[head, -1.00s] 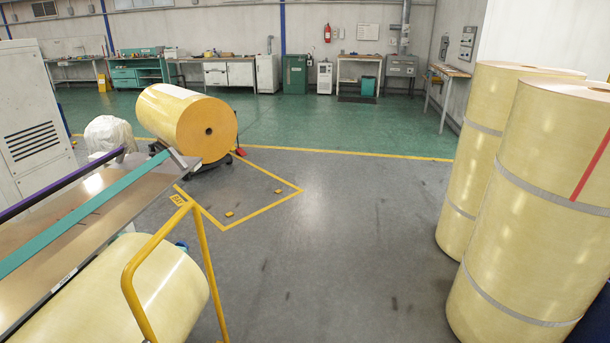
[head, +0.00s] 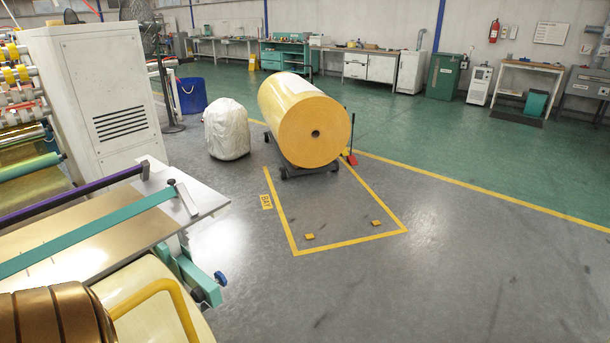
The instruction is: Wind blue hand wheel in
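The machine's table (head: 205,197) stands at the lower left, with a green bar and a purple bar across it. Below its right end, on a green bracket (head: 185,268), is a small blue knob (head: 220,278). A darker knob (head: 197,294) sits just left of and below it. The blue knob may be the blue hand wheel, but it is too small to tell. Neither of my grippers is in view, and neither of my arms shows clearly.
A yellow rail (head: 170,295) curves in front of the machine. A glossy brown ribbed thing (head: 45,318) fills the lower left corner. A large yellow roll (head: 310,128) lies on a dolly beside a white sack (head: 227,130). Grey floor (head: 430,280) at right is clear.

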